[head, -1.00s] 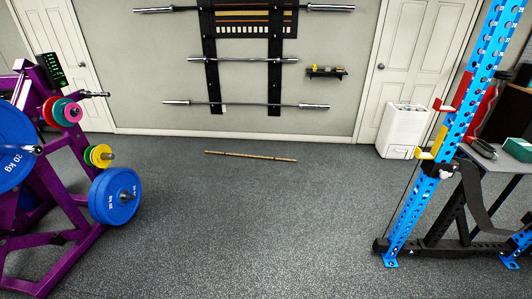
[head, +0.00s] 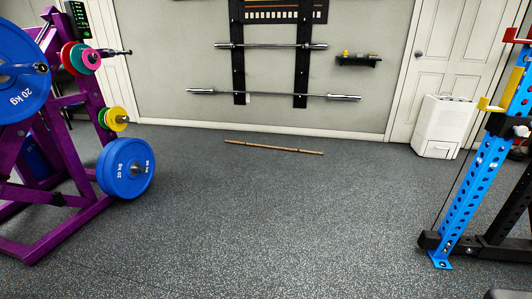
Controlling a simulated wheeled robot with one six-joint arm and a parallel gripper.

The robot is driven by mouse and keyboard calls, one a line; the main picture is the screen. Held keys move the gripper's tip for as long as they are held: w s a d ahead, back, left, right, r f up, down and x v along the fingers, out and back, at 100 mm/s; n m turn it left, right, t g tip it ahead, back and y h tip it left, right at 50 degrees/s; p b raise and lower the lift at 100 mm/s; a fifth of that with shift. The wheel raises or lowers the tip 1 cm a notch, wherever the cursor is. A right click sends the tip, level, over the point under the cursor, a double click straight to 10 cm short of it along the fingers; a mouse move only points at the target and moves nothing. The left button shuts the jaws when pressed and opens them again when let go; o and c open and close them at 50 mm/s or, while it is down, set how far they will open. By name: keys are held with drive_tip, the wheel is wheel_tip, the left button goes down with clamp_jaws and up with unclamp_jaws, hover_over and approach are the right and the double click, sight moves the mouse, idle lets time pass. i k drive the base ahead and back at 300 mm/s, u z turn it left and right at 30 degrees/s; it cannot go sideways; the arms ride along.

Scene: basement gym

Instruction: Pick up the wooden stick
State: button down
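The wooden stick (head: 274,147) is a thin, light-brown rod lying on the dark speckled floor, a short way in front of the back wall. It lies almost crosswise in the head view, its right end slightly lower than its left. Nothing covers it. My gripper is not in view.
A purple rack (head: 75,150) with blue plates (head: 127,168) stands at left. A blue post (head: 483,165) on a black base stands at right. A white bin (head: 441,127) is by the door. Wall-mounted barbells (head: 272,95) hang behind the stick. The floor between is clear.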

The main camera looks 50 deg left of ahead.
sight(271, 147)
drive_tip(key=u, duration=0.4)
drive_tip(key=k, duration=0.5)
drive_tip(key=u, duration=1.15)
drive_tip(key=i, duration=1.7)
drive_tip(key=u, duration=0.7)
drive_tip(key=i, duration=2.5)
drive_tip(key=z, duration=0.45)
drive_tip(key=i, duration=2.95)
drive_tip(key=z, duration=0.15)
